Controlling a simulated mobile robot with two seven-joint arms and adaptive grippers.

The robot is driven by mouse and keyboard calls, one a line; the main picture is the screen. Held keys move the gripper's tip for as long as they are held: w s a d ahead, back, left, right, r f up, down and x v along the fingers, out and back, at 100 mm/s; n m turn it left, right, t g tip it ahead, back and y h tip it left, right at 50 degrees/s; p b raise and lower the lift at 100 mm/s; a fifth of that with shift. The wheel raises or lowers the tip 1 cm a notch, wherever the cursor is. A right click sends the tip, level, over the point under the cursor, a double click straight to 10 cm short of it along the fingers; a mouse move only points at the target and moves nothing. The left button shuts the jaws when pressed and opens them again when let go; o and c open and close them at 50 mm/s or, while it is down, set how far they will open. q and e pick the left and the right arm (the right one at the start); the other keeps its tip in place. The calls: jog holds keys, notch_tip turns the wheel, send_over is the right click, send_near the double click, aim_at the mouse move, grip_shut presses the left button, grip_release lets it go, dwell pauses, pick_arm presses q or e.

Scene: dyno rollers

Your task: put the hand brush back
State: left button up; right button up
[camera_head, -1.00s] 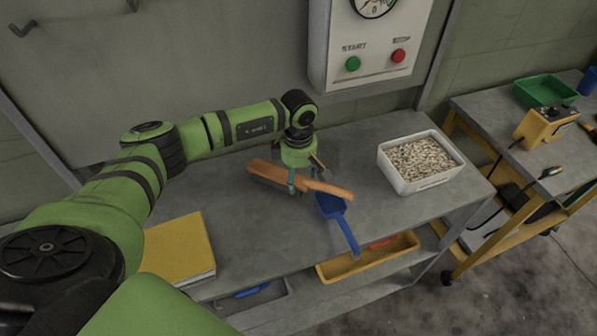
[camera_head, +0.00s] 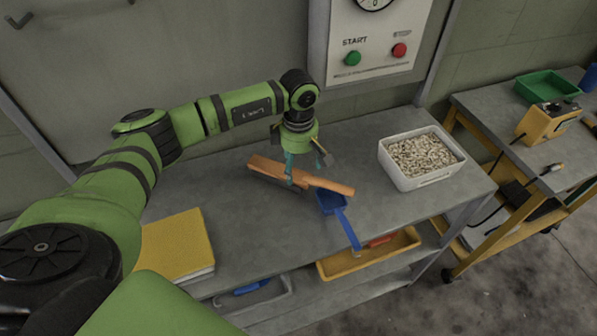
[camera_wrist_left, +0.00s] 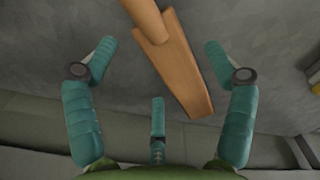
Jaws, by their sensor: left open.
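The hand brush (camera_head: 330,185) is wooden, with an orange-brown handle and block and dark bristles under its left end. It lies on the grey bench top, left of the white bin, beside a blue scoop (camera_head: 332,204). My left gripper (camera_head: 305,170) is open just above the middle of the brush, its fingers spread to either side. In the left wrist view the brush (camera_wrist_left: 182,75) runs diagonally between the open fingers (camera_wrist_left: 160,50), apart from them. My right gripper is not in view.
A white bin (camera_head: 400,178) of pale pellets stands right of the brush. A yellow book (camera_head: 178,245) lies at front left. A yellow tray (camera_head: 335,268) sits on the lower shelf. A wall panel (camera_head: 375,62) with buttons is behind. The bench between book and brush is clear.

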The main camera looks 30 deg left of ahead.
aim_at(299, 172)
pick_arm(q)
notch_tip(299, 172, up, 9)
jog(key=b, duration=0.2)
dwell(0.5)
